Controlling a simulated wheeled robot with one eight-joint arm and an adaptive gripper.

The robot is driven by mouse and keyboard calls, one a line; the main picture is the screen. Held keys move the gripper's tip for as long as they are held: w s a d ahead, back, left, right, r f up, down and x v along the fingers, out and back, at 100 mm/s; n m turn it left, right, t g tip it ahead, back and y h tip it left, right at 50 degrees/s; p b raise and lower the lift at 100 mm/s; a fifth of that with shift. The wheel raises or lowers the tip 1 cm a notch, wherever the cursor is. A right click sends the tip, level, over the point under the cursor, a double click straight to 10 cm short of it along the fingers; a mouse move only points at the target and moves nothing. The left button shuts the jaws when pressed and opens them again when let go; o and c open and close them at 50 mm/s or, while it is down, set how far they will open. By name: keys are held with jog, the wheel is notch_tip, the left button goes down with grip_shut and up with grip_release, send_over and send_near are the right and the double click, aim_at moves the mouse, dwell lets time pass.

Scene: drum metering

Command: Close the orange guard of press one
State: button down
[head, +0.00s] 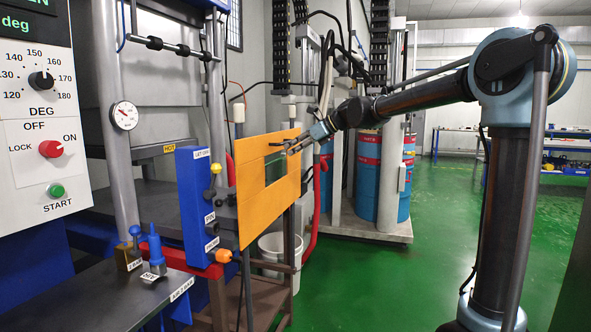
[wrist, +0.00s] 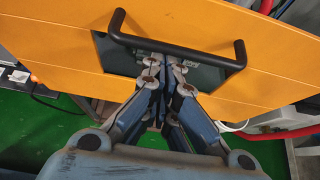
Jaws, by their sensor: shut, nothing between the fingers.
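The orange guard (head: 262,212) stands upright, swung out from the front of the press beside the blue valve block, so the press opening is exposed. It has a dark window, and a black bar handle near its upper edge. In the wrist view the orange guard (wrist: 50,40) fills the upper half, with the black handle (wrist: 180,47) across it. My gripper (head: 290,148) is at the guard's upper right part, close to the handle. In the wrist view my shut fingertips (wrist: 160,62) are just below the handle bar, with nothing between them. I cannot tell whether they touch it.
The control panel (head: 45,120) is at the left, with a red switch and green button. The blue valve block (head: 200,200) stands left of the guard. A white bucket (head: 272,248) and red hose are behind it. Blue drums (head: 367,180) stand farther back. Green floor is clear at right.

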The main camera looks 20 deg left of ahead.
jog(key=shift+r, duration=1.75)
send_near(286, 142)
jog(key=d+f, duration=0.3)
jog(key=d, duration=0.1)
jog(key=s+d+f+n+t+h, duration=0.1)
jog(key=s+d+f+n, duration=0.25)
jog(key=d, duration=0.25)
jog(key=s+d+f+n+h, duration=0.2)
jog(key=s+d+f, duration=0.1)
jog(key=d+f, duration=0.25)
jog(key=s+d+f+n+h, duration=0.4)
jog(key=s+d+f+n, duration=0.2)
jog(key=s+d+f, duration=0.5)
jog(key=s+d+f+n+t+h, duration=0.1)
jog(key=s+d+f+n+h, duration=0.3)
jog(key=s+d+f+n, duration=0.3)
jog(key=s+d+f, duration=0.5)
jog(key=d+f, duration=0.7)
jog(key=d, duration=0.1)
jog(key=shift+s+h, duration=0.25)
jog(key=shift+h, duration=0.15)
